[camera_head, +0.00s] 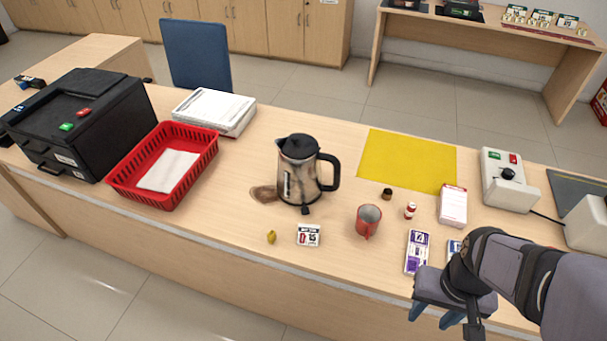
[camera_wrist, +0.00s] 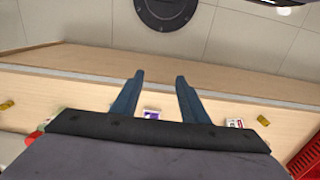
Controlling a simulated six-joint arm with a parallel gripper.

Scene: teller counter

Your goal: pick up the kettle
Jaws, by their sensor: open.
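The kettle (camera_head: 298,182) stands upright on the counter near the middle in the head view. It is metallic with brown stains and has a black lid and a black handle on its right side. I cannot make it out in the wrist view. My gripper (camera_head: 432,315) is at the counter's front edge, well to the right of the kettle and nearer the camera. Its two blue fingers also show in the wrist view (camera_wrist: 160,76), apart with nothing between them.
A card (camera_head: 308,235) and a yellow object (camera_head: 271,237) lie in front. A red basket (camera_head: 140,200) is left; a yellow mat (camera_head: 408,160) lies behind right.

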